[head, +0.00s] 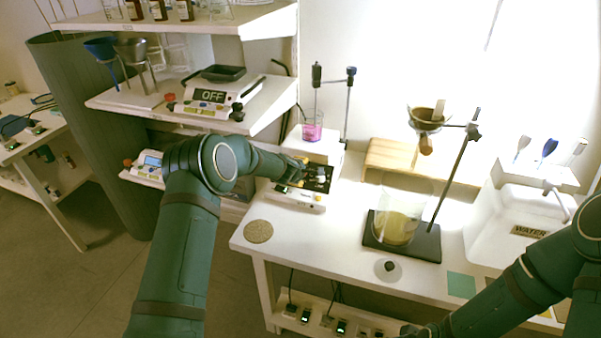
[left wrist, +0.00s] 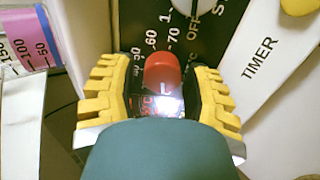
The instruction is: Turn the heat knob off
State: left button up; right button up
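The red heat knob (left wrist: 162,72) sits on a black dial panel (left wrist: 215,38) with white numbers and the word OFF, in the left wrist view. My left gripper (left wrist: 167,78) has its yellow, ridged fingers on either side of the knob. The fingers look apart, with a gap to the right of the knob; whether the left finger touches it I cannot tell. In the head view the left gripper (head: 293,175) is at the white heating device (head: 297,200), and the arm hides part of that device. My right arm enters at the lower right; its gripper is out of frame.
A beaker with pink liquid (head: 313,130) stands behind the left gripper. A stand with a beaker of yellowish content (head: 398,225) is to the right. A round cork mat (head: 258,231) lies at the table's left edge. A shelf with a scale reading OFF (head: 210,97) is at left.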

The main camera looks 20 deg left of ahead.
pick_arm(q)
jog(key=shift+d, duration=0.1)
jog(key=v, duration=1.2)
jog(key=shift+s+f, duration=0.1)
